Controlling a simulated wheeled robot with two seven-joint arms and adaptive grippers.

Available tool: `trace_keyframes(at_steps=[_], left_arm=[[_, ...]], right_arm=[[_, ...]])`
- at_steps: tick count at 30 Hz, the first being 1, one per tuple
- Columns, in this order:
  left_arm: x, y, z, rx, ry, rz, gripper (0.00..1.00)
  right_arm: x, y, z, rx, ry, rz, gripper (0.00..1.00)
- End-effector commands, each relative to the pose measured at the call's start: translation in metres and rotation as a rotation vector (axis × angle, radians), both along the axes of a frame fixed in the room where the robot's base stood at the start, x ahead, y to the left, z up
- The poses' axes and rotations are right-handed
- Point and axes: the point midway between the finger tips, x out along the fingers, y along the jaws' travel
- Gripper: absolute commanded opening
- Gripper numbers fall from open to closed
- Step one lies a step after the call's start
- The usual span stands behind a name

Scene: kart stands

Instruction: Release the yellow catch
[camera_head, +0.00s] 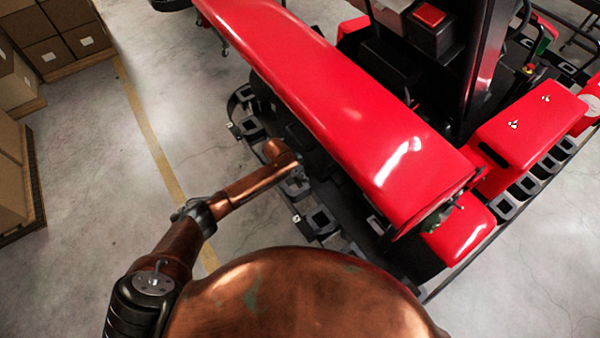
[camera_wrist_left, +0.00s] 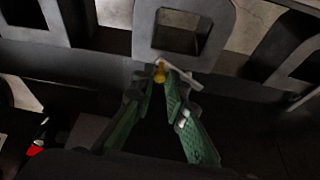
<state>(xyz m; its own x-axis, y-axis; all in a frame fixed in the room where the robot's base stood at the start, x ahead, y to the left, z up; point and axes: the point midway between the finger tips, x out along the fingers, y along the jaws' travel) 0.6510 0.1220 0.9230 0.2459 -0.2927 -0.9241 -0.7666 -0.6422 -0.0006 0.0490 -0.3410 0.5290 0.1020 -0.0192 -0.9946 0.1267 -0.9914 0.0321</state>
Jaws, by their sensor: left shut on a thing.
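The yellow catch (camera_wrist_left: 160,72) shows in the left wrist view as a small yellow piece below a dark square-holed bracket (camera_wrist_left: 187,42), beside a light metal lever (camera_wrist_left: 181,75). My left gripper (camera_wrist_left: 161,86) has its green-padded fingers closing in at the catch, and it is shut on the catch. In the head view my left gripper (camera_head: 298,170) is small and dark, low at the kart's side by the black loops of its frame. The catch cannot be made out there. My right gripper is not in view.
The kart's long red bodywork (camera_head: 345,115) overhangs close to my left wrist. Black bumper loops (camera_head: 318,222) line the kart's edge. Cardboard boxes (camera_head: 55,50) stand on pallets at the far left. The grey floor (camera_head: 90,200) between is clear.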

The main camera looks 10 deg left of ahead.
Motion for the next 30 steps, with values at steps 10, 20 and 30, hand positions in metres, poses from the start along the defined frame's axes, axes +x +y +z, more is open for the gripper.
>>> trace_keyframes(at_steps=[10, 20, 30], left_arm=[[0.003, -0.013, 0.001, -0.002, 0.0, 0.236, 0.0], [0.004, -0.013, 0.0, -0.002, -0.001, 0.239, 0.15], [0.003, -0.013, 0.0, -0.001, -0.001, 0.238, 0.3]], right_arm=[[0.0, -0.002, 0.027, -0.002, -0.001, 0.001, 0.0], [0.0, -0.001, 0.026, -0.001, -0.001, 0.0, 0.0], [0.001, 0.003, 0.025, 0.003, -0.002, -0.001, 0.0]])
